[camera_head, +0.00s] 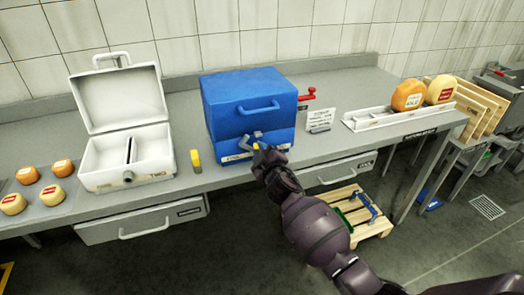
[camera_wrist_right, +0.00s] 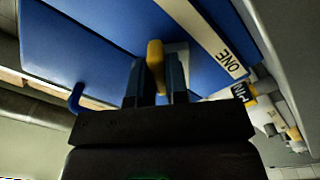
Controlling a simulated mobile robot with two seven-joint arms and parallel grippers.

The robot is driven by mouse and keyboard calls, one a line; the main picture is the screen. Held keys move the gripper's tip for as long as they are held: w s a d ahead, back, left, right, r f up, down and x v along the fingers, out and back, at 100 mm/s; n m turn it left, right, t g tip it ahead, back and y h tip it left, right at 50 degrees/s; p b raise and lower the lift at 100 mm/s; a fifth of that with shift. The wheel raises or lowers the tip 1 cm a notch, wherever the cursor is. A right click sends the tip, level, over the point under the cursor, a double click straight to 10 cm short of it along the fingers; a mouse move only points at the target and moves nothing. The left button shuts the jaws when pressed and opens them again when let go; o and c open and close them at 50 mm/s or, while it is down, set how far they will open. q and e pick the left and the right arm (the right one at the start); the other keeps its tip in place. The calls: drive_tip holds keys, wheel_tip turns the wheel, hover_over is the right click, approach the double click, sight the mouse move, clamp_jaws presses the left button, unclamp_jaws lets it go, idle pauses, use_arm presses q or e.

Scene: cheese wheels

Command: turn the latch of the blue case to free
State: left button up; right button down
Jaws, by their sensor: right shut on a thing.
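The blue case (camera_head: 247,92) stands closed on the grey counter, with a blue handle on its front and a label reading ONE (camera_wrist_right: 228,58) in the right wrist view. Its latch (camera_wrist_right: 155,58) shows as a yellow lever there, between the fingers of my right gripper (camera_wrist_right: 157,82). In the head view my right gripper (camera_head: 264,156) is at the lower front of the case, shut on the latch and hiding part of it. Grey metal pieces (camera_head: 250,138) show just above it. The latch's exact turn is hard to tell. My left gripper is in neither view.
An open white case (camera_head: 127,160) stands left, with several cheese wheels (camera_head: 28,175) beside it. A small yellow-topped piece (camera_head: 195,158) stands between the cases. A red handle (camera_head: 307,95), a card (camera_head: 321,117) and a rack (camera_head: 385,121) with two cheeses are right.

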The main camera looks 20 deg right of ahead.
drive_tip(key=n, duration=0.5)
drive_tip(key=shift+n, duration=1.2)
drive_tip(key=shift+f, duration=0.1)
drive_tip(key=c, duration=1.1)
unclamp_jaws()
drive_tip(key=shift+s, duration=0.1)
drive_tip(key=s+p, duration=0.1)
drive_tip(key=s, duration=0.9)
drive_tip(key=shift+s+d, duration=0.15)
drive_tip(key=shift+s, duration=0.15)
